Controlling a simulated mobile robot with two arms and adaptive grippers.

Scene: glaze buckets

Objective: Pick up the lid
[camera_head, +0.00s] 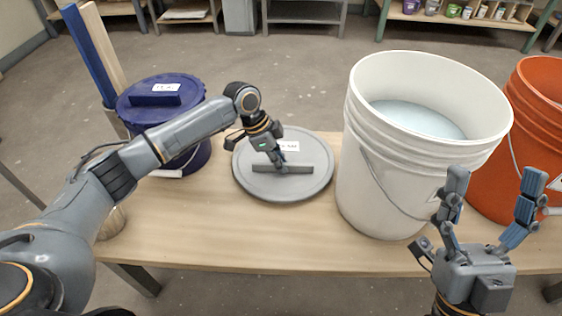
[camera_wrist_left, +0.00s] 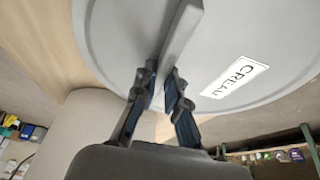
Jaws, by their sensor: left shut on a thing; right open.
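The round grey lid (camera_head: 253,178) with a raised bar handle (camera_head: 298,170) and a white label is at the middle of the table; it fills the top of the left wrist view (camera_wrist_left: 115,40), where the label reads "CREAM" or similar. My left gripper (camera_head: 279,163) is shut on the bar handle from above, a finger on each side of it in the left wrist view (camera_wrist_left: 161,82). Whether the lid touches the tabletop is hard to tell. My right gripper (camera_head: 490,190) is open and empty in front of the white bucket.
The open white bucket (camera_head: 365,185) holds pale liquid just right of the lid. An orange bucket (camera_head: 492,175) stands at the far right. A lidded dark-blue bucket (camera_head: 192,158) stands at left by upright boards (camera_head: 88,50). The wooden table's (camera_head: 240,235) front middle is clear.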

